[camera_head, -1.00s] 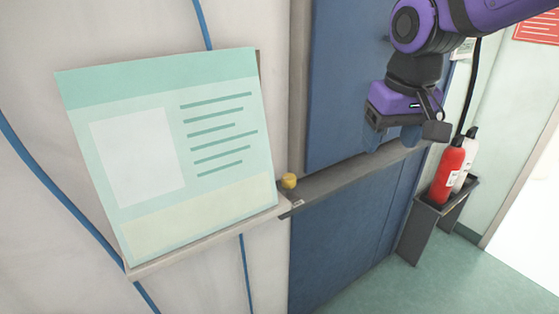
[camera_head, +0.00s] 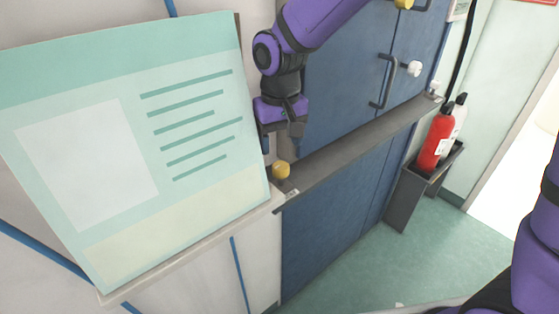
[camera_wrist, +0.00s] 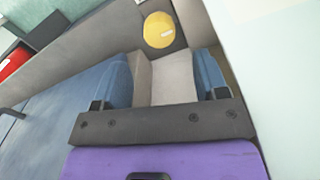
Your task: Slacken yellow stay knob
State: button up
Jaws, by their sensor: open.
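The yellow stay knob (camera_head: 281,170) sits at the left end of a grey bar (camera_head: 350,145) that crosses the blue doors. In the wrist view the knob (camera_wrist: 159,30) is a round yellow disc with a small pale label, beyond the fingertips and roughly between their lines. My gripper (camera_head: 278,140) is just above the knob in the head view, pointing down. In the wrist view its two blue fingers (camera_wrist: 161,78) are apart with nothing between them. The knob and fingers look apart.
A large teal and white board (camera_head: 130,150) stands close left of my gripper on a pale ledge (camera_head: 190,252). The blue doors (camera_head: 345,70) have dark handles (camera_head: 387,82). A red extinguisher (camera_head: 436,140) stands on a stand at right.

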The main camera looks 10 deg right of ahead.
aim_at(280, 165)
notch_tip(280, 165, down, 6)
jog(key=shift+f, duration=0.1)
dwell(0.4)
jog(key=c, duration=0.9)
